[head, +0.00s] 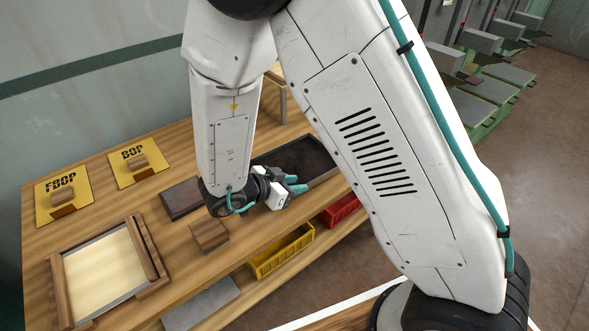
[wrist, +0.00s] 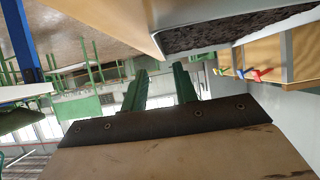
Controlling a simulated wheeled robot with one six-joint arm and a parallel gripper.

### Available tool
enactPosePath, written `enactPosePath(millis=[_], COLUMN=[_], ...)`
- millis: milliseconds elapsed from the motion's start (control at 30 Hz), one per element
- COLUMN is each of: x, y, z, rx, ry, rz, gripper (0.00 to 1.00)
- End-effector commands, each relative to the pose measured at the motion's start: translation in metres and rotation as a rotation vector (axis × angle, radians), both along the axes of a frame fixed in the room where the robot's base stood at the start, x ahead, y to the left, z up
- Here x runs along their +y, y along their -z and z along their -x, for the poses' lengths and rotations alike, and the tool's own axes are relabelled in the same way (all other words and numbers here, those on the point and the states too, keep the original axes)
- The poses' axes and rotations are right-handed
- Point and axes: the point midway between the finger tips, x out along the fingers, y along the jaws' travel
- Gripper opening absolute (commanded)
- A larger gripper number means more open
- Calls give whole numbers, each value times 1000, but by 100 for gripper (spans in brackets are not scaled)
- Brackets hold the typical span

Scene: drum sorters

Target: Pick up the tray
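A long tray (head: 322,177) with a grey rim and dark, grainy contents sits on the wooden bench, partly hidden behind my arm in the head view. It also shows at the top right of the wrist view (wrist: 240,40). My gripper (head: 297,184) is low beside the tray's near left part, its teal fingers pointing right. In the wrist view my gripper (wrist: 164,82) has its two fingers apart with nothing between them. Whether a finger touches the tray cannot be told.
On the bench (head: 115,195) are a wooden block (head: 209,235), a dark square plate (head: 180,198), a wooden frame with a cream panel (head: 103,268) and two yellow cards (head: 63,198) bearing blocks. Yellow (head: 282,251) and red (head: 340,209) bins sit below the bench top.

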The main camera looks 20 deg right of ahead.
Motion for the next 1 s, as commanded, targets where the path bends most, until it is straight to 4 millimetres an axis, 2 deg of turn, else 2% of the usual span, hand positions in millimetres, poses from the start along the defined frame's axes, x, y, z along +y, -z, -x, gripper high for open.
enactPosePath(millis=[433,767,900,1000], x=[-51,-58,-58,-58], y=[26,30,30,30], z=[-20,-23,-23,-23], rx=[1,-1,-1,-1], ry=[2,-1,-2,-2], rz=[-3,-3,-4,-4], gripper=[29,29,0,0])
